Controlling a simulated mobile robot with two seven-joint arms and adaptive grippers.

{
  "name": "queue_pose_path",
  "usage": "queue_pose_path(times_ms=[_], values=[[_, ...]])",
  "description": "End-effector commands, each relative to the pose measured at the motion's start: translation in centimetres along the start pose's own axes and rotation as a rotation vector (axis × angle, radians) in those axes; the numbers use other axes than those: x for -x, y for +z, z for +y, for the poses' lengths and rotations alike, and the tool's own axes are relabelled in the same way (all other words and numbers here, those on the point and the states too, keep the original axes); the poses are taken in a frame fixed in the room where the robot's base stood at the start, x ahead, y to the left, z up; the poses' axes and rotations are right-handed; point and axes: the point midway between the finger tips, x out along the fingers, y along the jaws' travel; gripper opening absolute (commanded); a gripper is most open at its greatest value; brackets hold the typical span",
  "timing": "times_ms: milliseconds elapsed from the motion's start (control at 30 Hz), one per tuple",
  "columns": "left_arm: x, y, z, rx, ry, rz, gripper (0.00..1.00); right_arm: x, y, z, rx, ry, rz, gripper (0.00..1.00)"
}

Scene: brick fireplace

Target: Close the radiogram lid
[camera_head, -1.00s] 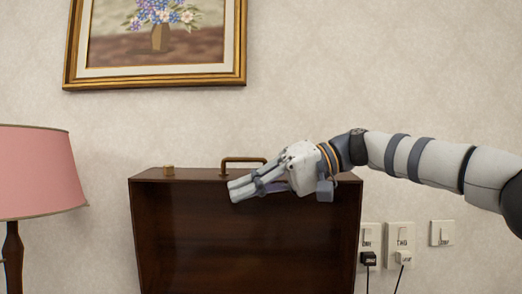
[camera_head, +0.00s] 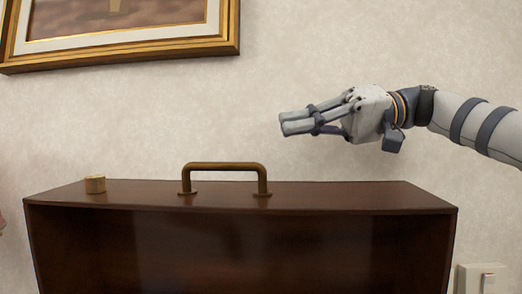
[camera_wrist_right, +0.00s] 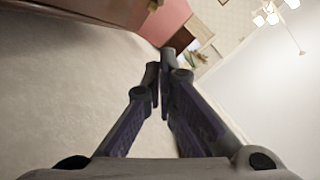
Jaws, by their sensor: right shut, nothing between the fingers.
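The radiogram lid (camera_head: 330,197) is a dark brown wooden box-like lid, standing raised with its hollow inside towards me. A brass handle (camera_head: 224,166) is on its top edge, with a small brass knob (camera_head: 95,184) to the left. Its lower part is out of the picture. My right gripper (camera_head: 281,124) is shut and empty, above the lid's top edge and to the right of the handle, apart from both. Its fingers (camera_wrist_right: 160,70) also show in the right wrist view, with a reddish-brown panel (camera_wrist_right: 95,12) at the upper left. My left gripper is not in view.
The patterned wall (camera_head: 400,40) stands behind the lid. A gold-framed picture (camera_head: 120,50) hangs above at the upper left. A wall switch plate (camera_head: 481,279) is at the lower right.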

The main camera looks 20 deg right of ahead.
Motion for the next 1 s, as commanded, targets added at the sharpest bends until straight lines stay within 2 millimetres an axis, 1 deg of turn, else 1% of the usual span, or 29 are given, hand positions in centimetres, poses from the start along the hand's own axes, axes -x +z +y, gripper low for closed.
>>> queue_pose_path(times_ms=[33, 100, 267, 300, 400, 533, 700, 1000], values=[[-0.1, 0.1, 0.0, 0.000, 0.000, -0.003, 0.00, -1.2, 0.1, 0.2, -0.003, 0.000, -0.005, 0.00], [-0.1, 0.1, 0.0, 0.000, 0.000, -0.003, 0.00, -2.7, 0.1, 0.1, -0.002, -0.001, -0.005, 0.00], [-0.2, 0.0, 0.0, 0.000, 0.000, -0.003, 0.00, -6.1, 0.2, 0.1, -0.003, 0.000, -0.004, 0.00], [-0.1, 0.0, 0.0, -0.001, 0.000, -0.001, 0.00, -5.9, 0.9, 0.0, -0.003, -0.002, 0.000, 0.00], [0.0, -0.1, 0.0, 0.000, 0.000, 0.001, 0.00, -6.2, 2.3, 0.0, -0.001, -0.002, 0.000, 0.00], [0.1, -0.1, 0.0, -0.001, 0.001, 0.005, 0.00, -6.5, 3.5, 0.0, -0.002, -0.002, 0.001, 0.00], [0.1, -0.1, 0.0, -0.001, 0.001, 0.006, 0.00, -6.7, 3.9, 0.1, -0.002, -0.001, 0.001, 0.00], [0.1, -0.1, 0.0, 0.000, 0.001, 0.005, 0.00, -6.7, 3.9, 0.1, -0.001, 0.000, 0.001, 0.00]])
